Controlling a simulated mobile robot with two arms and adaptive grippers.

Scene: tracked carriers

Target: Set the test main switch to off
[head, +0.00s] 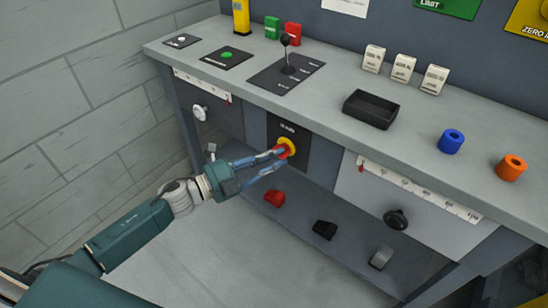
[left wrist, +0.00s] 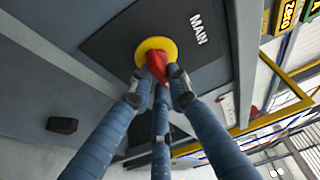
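The main switch (head: 287,146) is a red handle on a yellow ring, set on a black plate (head: 301,158) in the front of the bench. In the left wrist view the red handle (left wrist: 157,64) points down and slightly right, beside the label "MAIN". My left gripper (head: 281,158) reaches it from the left. Its blue fingers, also in the left wrist view (left wrist: 159,84), come together around the handle, with the tips against its sides. Part of the handle is hidden by the fingertips. My right gripper is not in view.
On the bench top (head: 330,110) stand a lever (head: 288,62), a black tray (head: 371,109), a blue ring (head: 452,141) and an orange ring (head: 511,167). A lower shelf holds red (head: 274,198), black (head: 325,229) and grey (head: 381,258) blocks. A black knob (head: 396,219) sticks out at right.

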